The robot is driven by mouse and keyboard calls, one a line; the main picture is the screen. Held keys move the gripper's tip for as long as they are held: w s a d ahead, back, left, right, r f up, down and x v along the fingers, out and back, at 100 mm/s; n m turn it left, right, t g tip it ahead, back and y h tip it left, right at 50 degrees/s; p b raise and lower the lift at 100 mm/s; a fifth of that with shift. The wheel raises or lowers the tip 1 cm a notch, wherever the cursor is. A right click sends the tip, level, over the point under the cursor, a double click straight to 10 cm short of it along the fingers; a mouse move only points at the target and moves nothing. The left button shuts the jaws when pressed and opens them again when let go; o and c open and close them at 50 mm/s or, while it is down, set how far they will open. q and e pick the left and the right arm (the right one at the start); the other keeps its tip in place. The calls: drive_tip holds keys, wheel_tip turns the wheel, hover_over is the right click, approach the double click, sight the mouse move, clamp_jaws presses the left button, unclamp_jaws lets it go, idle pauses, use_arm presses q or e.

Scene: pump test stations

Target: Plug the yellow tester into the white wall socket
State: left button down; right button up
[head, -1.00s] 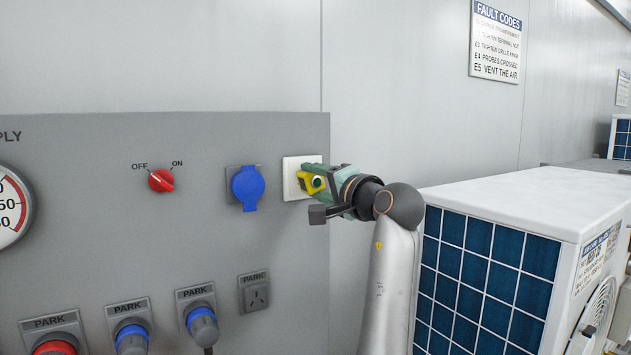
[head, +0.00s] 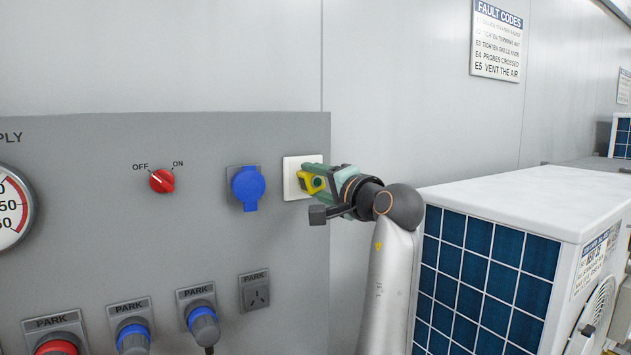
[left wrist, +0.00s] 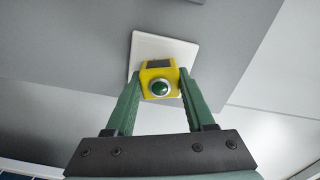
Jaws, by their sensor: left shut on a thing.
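The yellow tester (head: 307,181), a small block with a round green button or lamp, is at the white wall socket (head: 291,187) on the grey panel. My left gripper (head: 313,180) is shut on the tester, its green fingers on either side of it. In the left wrist view the tester (left wrist: 158,67) lies between the fingertips in front of the white socket plate (left wrist: 150,45). Its back faces the plate; the pins and socket holes are hidden, so I cannot tell how far in it sits. My right gripper is not in view.
A blue capped socket (head: 247,187) is just left of the white one, and a red rotary switch (head: 162,181) is further left. Park sockets (head: 256,294) line the lower panel. A white unit with blue grilles (head: 500,200) stands right of my arm.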

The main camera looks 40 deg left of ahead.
use_arm(q)
drive_tip(key=shift+a, duration=0.2)
idle(0.3)
idle(0.3)
drive_tip(key=shift+c, duration=0.9)
unclamp_jaws()
drive_tip(key=b+v, duration=0.1)
drive_tip(key=v, duration=1.1)
drive_tip(key=shift+d+b, duration=0.25)
drive_tip(key=shift+b, duration=0.15)
